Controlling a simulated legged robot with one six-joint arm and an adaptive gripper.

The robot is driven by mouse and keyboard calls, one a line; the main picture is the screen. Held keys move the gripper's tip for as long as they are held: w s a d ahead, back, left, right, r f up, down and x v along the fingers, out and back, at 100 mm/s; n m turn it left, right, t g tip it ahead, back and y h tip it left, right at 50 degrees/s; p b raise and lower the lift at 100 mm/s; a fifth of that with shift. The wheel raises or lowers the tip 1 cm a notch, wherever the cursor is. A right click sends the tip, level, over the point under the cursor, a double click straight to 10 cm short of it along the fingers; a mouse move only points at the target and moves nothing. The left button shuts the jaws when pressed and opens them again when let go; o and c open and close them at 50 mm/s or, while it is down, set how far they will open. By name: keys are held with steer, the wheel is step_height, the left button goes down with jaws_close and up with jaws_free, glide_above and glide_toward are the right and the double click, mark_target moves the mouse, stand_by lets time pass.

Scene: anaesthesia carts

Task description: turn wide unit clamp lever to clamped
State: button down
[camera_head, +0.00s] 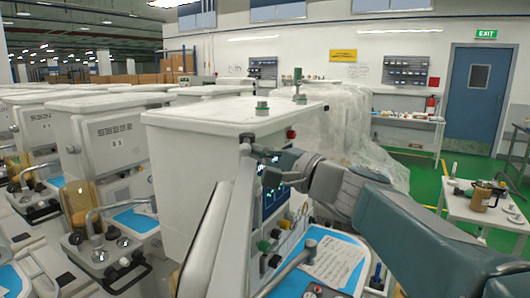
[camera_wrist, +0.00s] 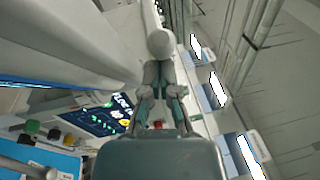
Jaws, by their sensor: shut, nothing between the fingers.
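The nearest unit (camera_head: 205,165), a wide white cart, fills the middle of the head view. A small grey fitting (camera_head: 246,138), which looks like the clamp lever, is at its top front edge. My gripper (camera_head: 262,154) reaches in from the right beside this fitting, above the screen. In the wrist view my gripper (camera_wrist: 159,72) is shut and empty, its fingertips close together. A pale rounded knob (camera_wrist: 160,43) lies just beyond the fingertips, seemingly on the lever. I cannot tell whether they touch. The fingers partly hide the lever's lower part.
The lit screen (camera_head: 272,190) and coloured knobs (camera_head: 268,247) are below my gripper. Other carts (camera_head: 110,135) crowd the left. A side table (camera_head: 482,212) stands right.

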steer(key=shift+s+a, duration=0.15)
steer(key=shift+a, duration=0.8)
steer(key=shift+f, duration=0.1)
